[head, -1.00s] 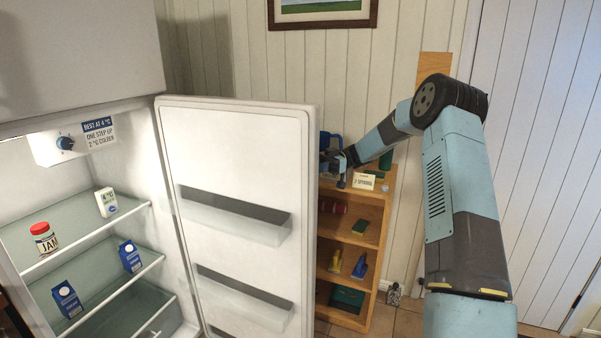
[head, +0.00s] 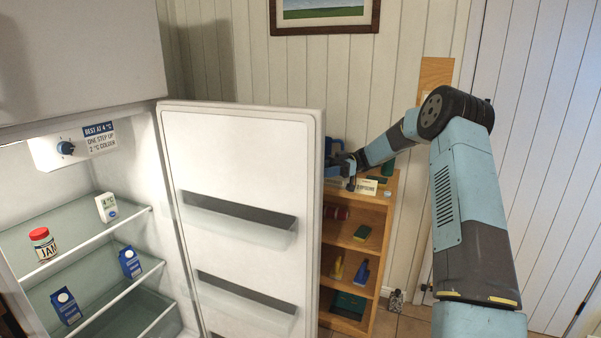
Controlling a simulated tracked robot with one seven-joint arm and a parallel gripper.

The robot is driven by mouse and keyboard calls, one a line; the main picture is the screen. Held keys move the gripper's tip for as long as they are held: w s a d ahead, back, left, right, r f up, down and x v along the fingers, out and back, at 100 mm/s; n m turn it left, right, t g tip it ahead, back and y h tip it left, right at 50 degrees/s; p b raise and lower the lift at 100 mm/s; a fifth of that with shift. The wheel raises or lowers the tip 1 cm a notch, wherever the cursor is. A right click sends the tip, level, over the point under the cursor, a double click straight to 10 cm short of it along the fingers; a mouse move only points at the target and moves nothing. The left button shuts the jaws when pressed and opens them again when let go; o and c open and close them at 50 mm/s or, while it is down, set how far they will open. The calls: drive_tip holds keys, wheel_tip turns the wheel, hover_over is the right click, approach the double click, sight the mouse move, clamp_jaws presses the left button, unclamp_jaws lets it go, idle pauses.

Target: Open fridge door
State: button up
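The white fridge door (head: 240,150) stands wide open, hinged on the fridge's right side, with its inner face and clear door bins (head: 240,220) showing. The lit fridge interior (head: 40,185) is exposed at the left. My gripper (head: 343,164) is at the door's free right edge, near its upper part, with my arm coming in from the right. The door's edge partly hides the gripper. The fingers are small and dark, so I cannot tell whether they are closed or touch the door. The door's outer face and handle are hidden.
Inside the fridge are a jam jar (head: 42,243), blue cartons (head: 66,306) and a small white thermometer (head: 106,207). A wooden shelf unit (head: 385,225) with a small sign (head: 367,187) and several items stands just behind the door's free edge, below my gripper.

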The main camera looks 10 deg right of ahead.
drive_tip(key=v, duration=1.3)
drive_tip(key=shift+w+a, duration=0.2)
drive_tip(key=shift+w, duration=0.15)
drive_tip(key=shift+f, duration=0.1)
